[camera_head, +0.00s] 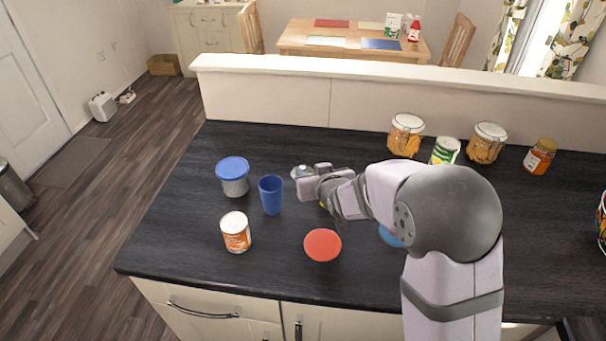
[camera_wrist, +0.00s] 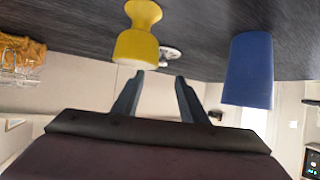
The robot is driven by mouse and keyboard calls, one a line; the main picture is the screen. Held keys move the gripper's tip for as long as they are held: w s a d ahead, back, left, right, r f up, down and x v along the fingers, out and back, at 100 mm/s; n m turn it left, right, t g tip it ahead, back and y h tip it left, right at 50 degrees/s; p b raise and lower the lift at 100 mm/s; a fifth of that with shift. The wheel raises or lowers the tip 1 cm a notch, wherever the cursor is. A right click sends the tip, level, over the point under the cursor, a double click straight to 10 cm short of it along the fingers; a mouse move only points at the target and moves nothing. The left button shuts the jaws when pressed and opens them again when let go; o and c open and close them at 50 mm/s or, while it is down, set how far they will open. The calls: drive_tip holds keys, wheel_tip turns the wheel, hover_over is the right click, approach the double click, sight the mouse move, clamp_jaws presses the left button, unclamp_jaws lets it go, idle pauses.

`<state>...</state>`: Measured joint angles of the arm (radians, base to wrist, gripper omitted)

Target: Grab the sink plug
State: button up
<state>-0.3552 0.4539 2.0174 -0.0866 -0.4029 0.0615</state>
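The sink plug (camera_wrist: 171,54) looks like a small pale disc with a knob on the dark counter. In the wrist view it lies beyond my fingertips, partly hidden by a yellow egg cup (camera_wrist: 139,38). In the head view a small silvery piece that looks like the plug (camera_head: 299,171) shows at the tip of my gripper (camera_head: 314,179). My gripper also shows in the wrist view (camera_wrist: 159,77), with its two fingers apart and nothing between them. Whether a finger touches the plug cannot be told.
A blue-lidded tin (camera_head: 233,178), an orange-labelled can (camera_head: 235,232) and a red disc (camera_head: 322,245) are nearby. Jars (camera_head: 405,136) line the back right.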

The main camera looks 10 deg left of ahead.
sight(303, 167)
drive_tip(key=shift+f, duration=0.25)
drive_tip(key=shift+p+x, duration=1.6)
drive_tip(key=shift+x, duration=2)
drive_tip(key=shift+a, duration=0.15)
clamp_jaws()
